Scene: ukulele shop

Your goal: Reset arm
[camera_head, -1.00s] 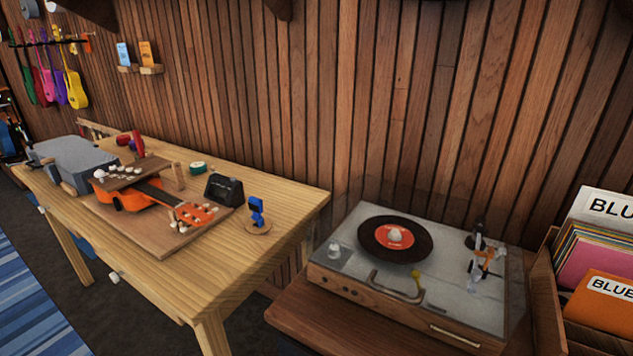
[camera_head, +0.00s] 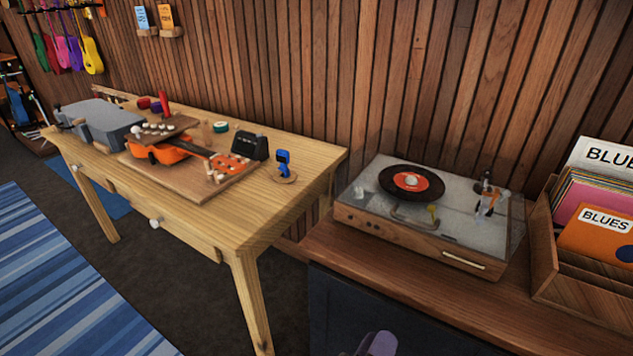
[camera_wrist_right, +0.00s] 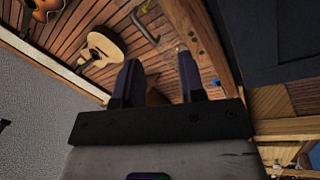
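My right gripper (camera_wrist_right: 160,84) shows in the right wrist view with its two dark fingers spread apart and nothing between them. In the head view only a small purple-grey part of it (camera_head: 378,344) shows at the bottom edge, in front of the dark cabinet under the turntable. My left gripper is in neither view.
A wooden workbench (camera_head: 225,225) at left bears an orange ukulele (camera_head: 165,152) on a board, a grey case (camera_head: 105,122) and small tools. A turntable (camera_head: 445,210) with a black record and a crate (camera_head: 545,260) of records stand at right. Dark floor lies between.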

